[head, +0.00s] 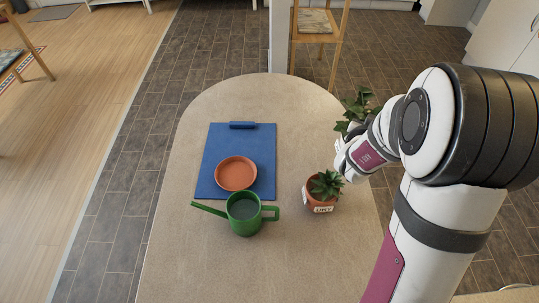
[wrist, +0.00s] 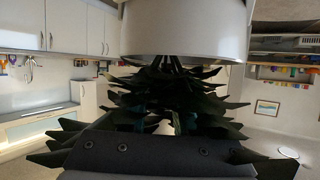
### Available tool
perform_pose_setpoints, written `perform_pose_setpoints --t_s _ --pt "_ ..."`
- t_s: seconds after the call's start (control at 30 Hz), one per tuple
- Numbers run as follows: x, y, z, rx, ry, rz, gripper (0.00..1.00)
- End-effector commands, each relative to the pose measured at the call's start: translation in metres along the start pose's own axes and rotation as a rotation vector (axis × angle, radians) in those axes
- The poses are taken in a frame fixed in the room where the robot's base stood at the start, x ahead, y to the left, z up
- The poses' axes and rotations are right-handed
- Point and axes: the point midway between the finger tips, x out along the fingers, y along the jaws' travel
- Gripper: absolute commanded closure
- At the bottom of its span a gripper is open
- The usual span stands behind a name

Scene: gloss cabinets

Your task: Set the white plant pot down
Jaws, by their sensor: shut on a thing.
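The white plant pot (wrist: 185,30) fills the top of the wrist view, with dark spiky leaves (wrist: 165,95) below it in that picture. In the head view, green leaves (head: 357,108) show behind my wrist near the table's right edge; the pot below them is hidden there. My gripper (wrist: 165,128) is shut on the plant pot; its fingertips are mostly hidden by leaves. I cannot tell the gap between pot and table.
A terracotta pot with a small plant (head: 319,206) stands on the table (head: 300,265), just below my wrist in the picture. A green watering can (head: 243,214), an orange saucer (head: 235,173) and a blue clipboard (head: 210,170) lie further left. The table's far end is clear.

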Motion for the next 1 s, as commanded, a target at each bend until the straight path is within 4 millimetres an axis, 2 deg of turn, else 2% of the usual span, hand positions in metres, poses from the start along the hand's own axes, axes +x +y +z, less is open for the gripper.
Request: perform_pose_setpoints --t_s 0.13,0.23,0.4,0.5,0.6,0.67,0.77,1.0 --pt "-0.003 -0.05 -0.013 -0.078 0.001 -0.188 1.0" --pt "-0.012 -0.092 -0.014 -0.147 -0.005 -0.355 1.0" --pt "-0.045 -0.163 -0.001 -0.279 -0.017 -0.673 1.0" --pt "-0.068 -0.191 0.016 -0.348 -0.023 -0.841 1.0" --pt "-0.085 -0.206 0.028 -0.392 -0.024 -0.948 1.0" --pt "-0.091 -0.212 0.034 -0.406 -0.027 -0.984 1.0" --pt "-0.097 -0.231 0.051 -0.415 -0.029 -1.01 1.0" --pt "-0.103 -0.298 0.102 -0.417 -0.028 -1.008 1.0"
